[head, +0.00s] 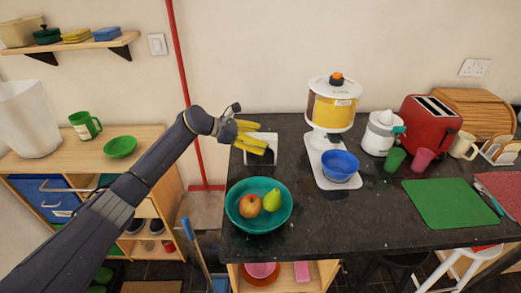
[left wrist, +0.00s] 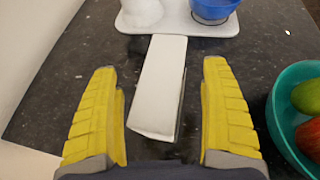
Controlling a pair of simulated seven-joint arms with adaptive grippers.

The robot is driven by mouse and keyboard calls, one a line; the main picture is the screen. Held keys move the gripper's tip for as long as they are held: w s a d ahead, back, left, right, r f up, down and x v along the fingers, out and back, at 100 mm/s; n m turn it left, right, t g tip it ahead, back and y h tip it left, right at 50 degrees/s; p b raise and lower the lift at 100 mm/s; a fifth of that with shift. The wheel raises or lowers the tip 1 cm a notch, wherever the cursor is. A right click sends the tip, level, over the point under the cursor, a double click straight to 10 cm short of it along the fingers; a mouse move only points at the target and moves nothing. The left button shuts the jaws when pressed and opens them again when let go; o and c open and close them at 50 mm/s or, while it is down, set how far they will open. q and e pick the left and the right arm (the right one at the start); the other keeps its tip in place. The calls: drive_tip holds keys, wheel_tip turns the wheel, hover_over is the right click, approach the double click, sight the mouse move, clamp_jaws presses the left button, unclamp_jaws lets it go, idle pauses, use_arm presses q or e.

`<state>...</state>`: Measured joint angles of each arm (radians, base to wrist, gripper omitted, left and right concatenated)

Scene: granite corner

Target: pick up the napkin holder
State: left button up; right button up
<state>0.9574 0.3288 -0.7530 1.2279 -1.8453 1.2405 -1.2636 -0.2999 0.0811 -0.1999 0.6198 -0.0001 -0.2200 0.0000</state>
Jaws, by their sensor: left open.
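The napkin holder (head: 262,158) looks like a narrow white block with a dark side. It stands at the left end of the dark granite counter, partly hidden by my left gripper in the head view. My left gripper (head: 258,138), with yellow fingers, is open over it. In the left wrist view the napkin holder (left wrist: 160,95) lies lengthwise between the two spread fingers, with a gap on each side. The fingers do not appear to touch it. My right gripper is in neither view.
A teal bowl (head: 236,213) with fruit stands close in front. A white dispenser (head: 323,118) with a blue bowl (head: 340,165) on its base is to the right. A red pole (head: 181,70) rises left of the counter. A green mat (head: 448,204) lies farther right.

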use_arm(q)
drive_tip(key=shift+w+d+f, duration=0.1)
drive_tip(key=shift+d+f, duration=0.05)
drive_tip(key=shift+d, duration=0.15)
drive_tip(key=shift+c, duration=0.3)
drive_tip(key=c, duration=1.6)
